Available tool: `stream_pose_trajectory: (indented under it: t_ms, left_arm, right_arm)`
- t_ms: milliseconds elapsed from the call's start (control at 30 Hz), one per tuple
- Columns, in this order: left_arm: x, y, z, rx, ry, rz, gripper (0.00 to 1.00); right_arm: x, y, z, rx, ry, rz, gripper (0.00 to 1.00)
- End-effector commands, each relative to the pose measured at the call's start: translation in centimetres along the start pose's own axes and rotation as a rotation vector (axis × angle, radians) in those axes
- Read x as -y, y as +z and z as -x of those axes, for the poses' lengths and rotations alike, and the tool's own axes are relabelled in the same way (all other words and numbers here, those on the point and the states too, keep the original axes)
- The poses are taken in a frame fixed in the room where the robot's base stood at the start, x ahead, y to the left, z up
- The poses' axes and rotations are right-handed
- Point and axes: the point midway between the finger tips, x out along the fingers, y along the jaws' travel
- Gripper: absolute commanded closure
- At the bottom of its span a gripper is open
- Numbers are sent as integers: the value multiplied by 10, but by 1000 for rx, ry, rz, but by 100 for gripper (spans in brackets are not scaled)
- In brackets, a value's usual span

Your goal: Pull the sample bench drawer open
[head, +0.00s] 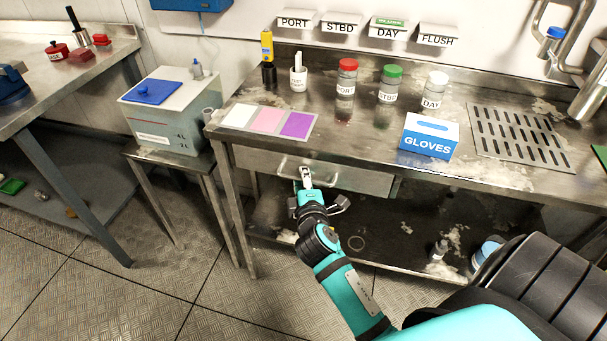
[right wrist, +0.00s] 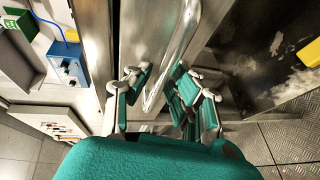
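The sample bench drawer (head: 362,180) is a grey metal front under the bench top, and it looks closed. Its bar handle (head: 330,181) is on the front, left of the middle. My right gripper (head: 305,176) is at the left part of this handle. In the right wrist view, the handle (right wrist: 185,40) runs between the spread fingers of my right gripper (right wrist: 161,73). The fingers are apart, one on each side of the bar, and do not look clamped on it. The gripper partly hides the handle in the head view. My left gripper is out of view.
On the bench top are a GLOVES box (head: 430,137), lidded sample jars (head: 346,85) and a card with colour patches (head: 268,121). A grey box with a blue pad (head: 165,110) stands left of the bench. The lower shelf (head: 390,245) lies below the drawer.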

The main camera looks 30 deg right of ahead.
Motion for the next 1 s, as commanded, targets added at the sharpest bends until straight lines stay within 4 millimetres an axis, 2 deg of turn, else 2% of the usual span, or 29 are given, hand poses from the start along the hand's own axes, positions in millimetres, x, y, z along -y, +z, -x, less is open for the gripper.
stream_pose_trajectory:
  t_ms: [200, 367, 767, 1000]
  left_arm:
    - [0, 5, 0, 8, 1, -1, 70]
    - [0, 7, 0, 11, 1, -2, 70]
    - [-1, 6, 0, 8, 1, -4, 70]
    - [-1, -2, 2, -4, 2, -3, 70]
  right_arm:
    - [0, 0, 0, 0, 0, 0, 79]
    - [0, 0, 0, 0, 0, 0, 100]
    - [-1, 0, 0, 0, 1, -1, 100]
    - [-2, 1, -3, -1, 2, -2, 100]
